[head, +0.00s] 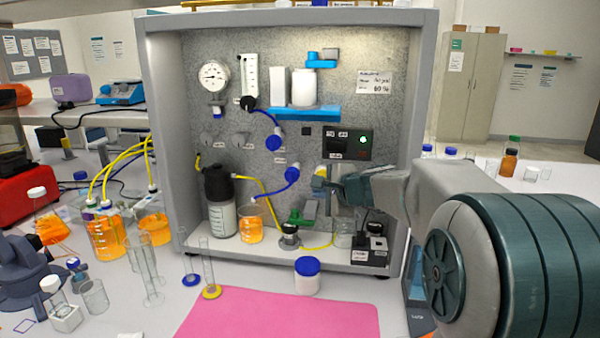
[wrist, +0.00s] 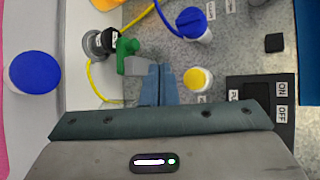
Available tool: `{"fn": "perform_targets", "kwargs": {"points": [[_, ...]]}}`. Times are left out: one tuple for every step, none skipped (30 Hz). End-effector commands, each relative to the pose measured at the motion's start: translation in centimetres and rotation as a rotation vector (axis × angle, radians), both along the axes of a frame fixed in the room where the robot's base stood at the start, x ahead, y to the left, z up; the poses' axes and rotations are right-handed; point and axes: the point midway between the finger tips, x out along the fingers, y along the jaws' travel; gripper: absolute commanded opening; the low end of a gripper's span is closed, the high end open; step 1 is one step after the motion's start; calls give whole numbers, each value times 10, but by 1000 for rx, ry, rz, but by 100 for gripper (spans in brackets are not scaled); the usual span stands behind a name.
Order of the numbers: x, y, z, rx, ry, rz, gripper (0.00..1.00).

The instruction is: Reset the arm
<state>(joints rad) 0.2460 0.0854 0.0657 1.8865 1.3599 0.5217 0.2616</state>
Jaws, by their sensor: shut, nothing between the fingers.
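My arm reaches in from the right in the head view, and my gripper (head: 330,186) is in front of the rig's back panel (head: 230,140). In the wrist view my gripper (wrist: 158,68) has its blue-grey fingers together with nothing between them. A yellow knob (wrist: 198,79) is just right of the fingertips there. A green valve handle (wrist: 127,50) is just left of them. In the head view the green valve (head: 304,214) is below my gripper, partly hidden. I cannot tell whether the fingers touch either one.
A switch box (head: 346,145) with a green light is above my gripper. A black-and-white block (head: 370,246) and a beaker stand below it on the rig floor. A blue-capped jar (head: 307,276) stands in front, by a pink mat (head: 285,316). Yellow tubing (wrist: 103,88) runs below the panel.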

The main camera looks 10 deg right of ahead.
Motion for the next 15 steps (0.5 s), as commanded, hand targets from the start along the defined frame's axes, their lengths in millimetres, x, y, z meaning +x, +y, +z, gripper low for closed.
{"fn": "perform_targets", "kwargs": {"points": [[-11,8,0,-39,4,37,0],[-19,13,-3,-72,10,67,0],[-32,21,-7,-126,20,114,0],[-44,26,-11,-170,28,153,0],[-57,32,-16,-218,39,199,0],[-75,39,-22,-287,52,260,0],[-89,44,-28,-339,64,309,0],[-104,47,-34,-390,76,354,0],[-123,51,-42,-459,92,418,0],[-137,53,-48,-510,105,465,0],[-152,54,-54,-559,118,511,0],[-171,55,-63,-627,136,575,0],[-186,55,-69,-677,150,621,0],[-200,53,-75,-727,164,667,0],[-219,51,-83,-794,183,729,0]]}}
